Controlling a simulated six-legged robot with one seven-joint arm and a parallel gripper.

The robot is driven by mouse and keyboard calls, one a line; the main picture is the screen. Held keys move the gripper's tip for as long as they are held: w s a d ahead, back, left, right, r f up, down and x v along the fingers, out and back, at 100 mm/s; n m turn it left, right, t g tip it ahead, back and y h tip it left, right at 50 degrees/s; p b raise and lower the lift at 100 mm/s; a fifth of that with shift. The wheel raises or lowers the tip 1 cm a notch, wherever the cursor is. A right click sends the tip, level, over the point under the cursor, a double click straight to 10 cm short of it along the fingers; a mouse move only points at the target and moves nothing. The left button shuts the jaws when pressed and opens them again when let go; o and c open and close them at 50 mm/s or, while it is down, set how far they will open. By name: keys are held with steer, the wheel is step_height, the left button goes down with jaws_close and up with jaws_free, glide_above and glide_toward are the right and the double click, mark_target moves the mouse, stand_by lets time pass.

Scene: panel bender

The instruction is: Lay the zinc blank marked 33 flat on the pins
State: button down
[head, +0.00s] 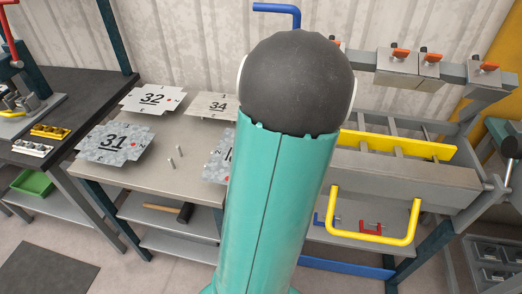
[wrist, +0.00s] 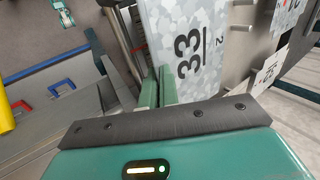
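The zinc blank marked 33 (wrist: 203,70) is large in the wrist view, a pale spangled sheet with its number turned sideways. My gripper (wrist: 158,85) has its two green fingers close together at the blank's left edge, the right finger over its face. Whether they are clamped on the sheet cannot be told. In the head view my arm hides the gripper and most of a spangled blank (head: 215,158), its mark cut off. Two upright pins (head: 175,157) stand bare on the table, to the left of that blank.
Blanks marked 31 (head: 112,145), 32 (head: 152,99) and 34 (head: 214,105) lie around the pins on the grey table (head: 150,180). A mallet (head: 180,212) lies on the shelf below. The bender (head: 420,180) with its yellow handle (head: 378,241) stands at right.

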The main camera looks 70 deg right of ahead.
steer(key=shift+w+a+f, duration=0.25)
steer(key=shift+w+f, duration=0.15)
steer(key=shift+w, duration=2.35)
steer(key=shift+w+a+f, duration=0.2)
steer(key=shift+w+f, duration=0.2)
steer(key=shift+w, duration=2.3)
steer(key=shift+w+a+f, duration=0.25)
steer(key=shift+w+f, duration=0.15)
steer(key=shift+w, duration=2.35)
steer(key=shift+f, duration=0.35)
steer(key=c, duration=1.6)
jaws_free()
steer(key=v, duration=1.4)
steer(key=shift+f, duration=0.1)
